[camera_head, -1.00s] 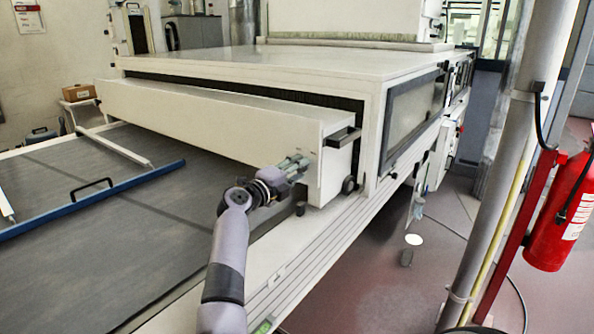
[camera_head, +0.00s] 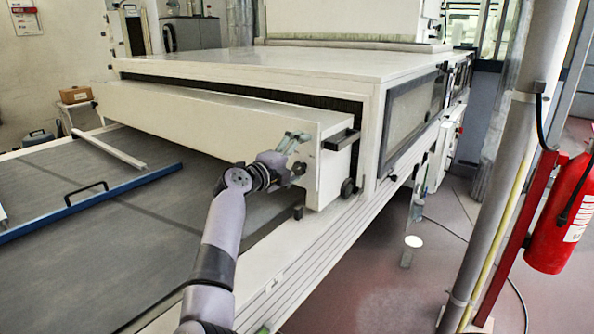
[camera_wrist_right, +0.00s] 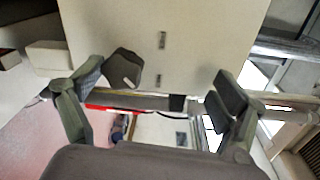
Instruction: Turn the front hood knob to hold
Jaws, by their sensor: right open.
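The front hood knob (camera_head: 299,168) is a small dark knob on the end of the long white hood (camera_head: 220,128). In the right wrist view a dark knob (camera_wrist_right: 122,68) with a white mark on it shows beside the left-hand finger. The mark points to the lower right there. My right gripper (camera_head: 295,153) is open in front of the hood's face, with its fingers spread and nothing held. In the wrist view the knob is off-centre between the fingers (camera_wrist_right: 162,85); whether a finger touches it I cannot tell. Small labels (camera_wrist_right: 162,40) on the panel are unreadable. My left gripper is out of view.
A dark handle (camera_head: 342,139) and a round black part (camera_head: 347,187) are at the hood's right end. A blue-edged screen frame (camera_head: 120,190) lies at left. A grey post (camera_head: 510,150) and red extinguisher (camera_head: 562,215) stand at right.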

